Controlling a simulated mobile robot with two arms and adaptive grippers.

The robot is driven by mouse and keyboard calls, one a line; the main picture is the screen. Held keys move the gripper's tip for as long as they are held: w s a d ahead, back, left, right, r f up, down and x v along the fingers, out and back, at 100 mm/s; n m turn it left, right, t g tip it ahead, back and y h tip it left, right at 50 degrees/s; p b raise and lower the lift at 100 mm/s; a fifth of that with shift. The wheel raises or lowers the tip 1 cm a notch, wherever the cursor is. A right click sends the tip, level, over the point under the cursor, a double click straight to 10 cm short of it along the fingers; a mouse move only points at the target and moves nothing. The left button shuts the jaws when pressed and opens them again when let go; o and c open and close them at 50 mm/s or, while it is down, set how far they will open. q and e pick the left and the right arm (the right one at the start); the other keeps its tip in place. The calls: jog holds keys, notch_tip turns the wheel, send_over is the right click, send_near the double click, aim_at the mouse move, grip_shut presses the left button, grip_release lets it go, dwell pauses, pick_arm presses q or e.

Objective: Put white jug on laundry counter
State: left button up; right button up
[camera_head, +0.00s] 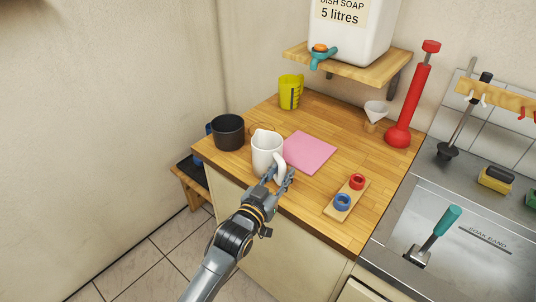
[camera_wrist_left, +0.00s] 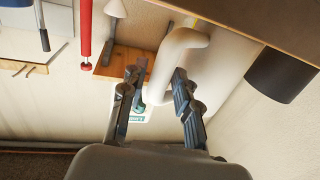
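The white jug (camera_head: 265,150) is upright at the front edge of the wooden laundry counter (camera_head: 318,212). Whether its base touches the wood is hard to tell. Its handle points toward the front right. My left gripper (camera_head: 280,177) reaches in from the front and is at the handle. My right gripper is in neither view.
A dark pot (camera_head: 228,132) stands left of the jug and a pink sheet (camera_head: 310,152) lies right of it. A yellow measuring jug (camera_head: 290,91), a funnel (camera_head: 376,109), a red plunger (camera_head: 408,105) and a ring board (camera_head: 347,198) are also on the counter. A sink (camera_head: 462,242) adjoins at right.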

pick_arm(q)
jog(key=shift+w+d, duration=0.25)
jog(key=shift+w, duration=0.25)
grip_shut()
